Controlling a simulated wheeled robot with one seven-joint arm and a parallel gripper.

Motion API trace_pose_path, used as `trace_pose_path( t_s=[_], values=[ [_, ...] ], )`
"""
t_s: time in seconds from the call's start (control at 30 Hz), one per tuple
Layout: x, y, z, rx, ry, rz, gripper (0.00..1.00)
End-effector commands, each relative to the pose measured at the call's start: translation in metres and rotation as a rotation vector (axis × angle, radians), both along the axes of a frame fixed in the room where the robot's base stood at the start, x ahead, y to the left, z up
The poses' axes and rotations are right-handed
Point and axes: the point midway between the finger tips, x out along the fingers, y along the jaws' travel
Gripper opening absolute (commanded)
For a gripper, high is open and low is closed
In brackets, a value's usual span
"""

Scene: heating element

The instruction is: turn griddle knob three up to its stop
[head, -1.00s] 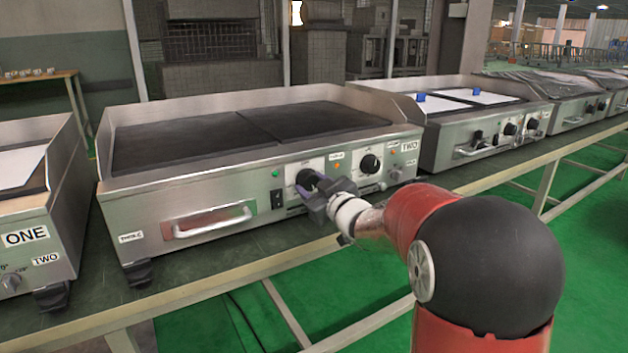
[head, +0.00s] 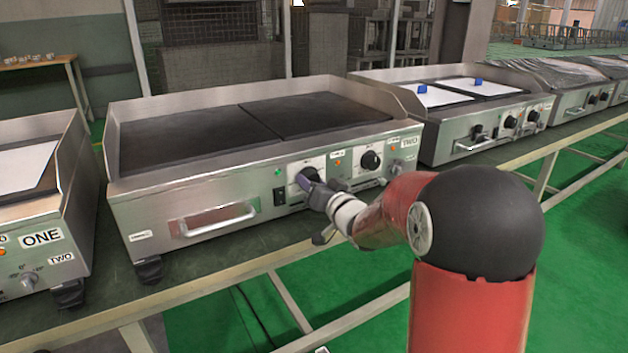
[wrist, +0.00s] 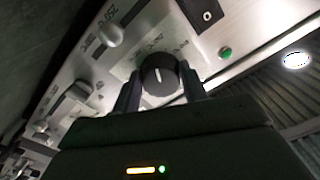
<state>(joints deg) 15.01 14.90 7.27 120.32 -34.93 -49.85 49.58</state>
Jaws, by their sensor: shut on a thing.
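The black round griddle knob (head: 308,174) is on the front panel of the middle griddle (head: 225,195), on a white plate right of the black switch. My gripper (head: 312,187) is at this knob and partly hides it. In the wrist view the knob (wrist: 160,75) sits between the two dark fingers of my gripper (wrist: 158,92), which are shut on its sides. A short white mark shows on the knob's face. The scale lettering around it is blurred, and I cannot read the knob's number.
A second black knob (head: 370,160) is to the right on the same panel. The black switch (head: 279,196) and a long handle (head: 217,219) are to the left. Other griddles stand at left (head: 38,215) and right (head: 485,125). The table's front rail (head: 190,278) runs below.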

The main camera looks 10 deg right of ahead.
Motion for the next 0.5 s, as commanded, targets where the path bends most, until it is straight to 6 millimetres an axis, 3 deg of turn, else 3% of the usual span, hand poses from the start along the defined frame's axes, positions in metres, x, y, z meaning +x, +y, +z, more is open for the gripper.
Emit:
trace_pose_path(
  t_s=[0.5],
  values=[
    [0.0000, 0.0007, 0.0000, 0.092, 0.030, 0.001, 0.20]
  ],
)
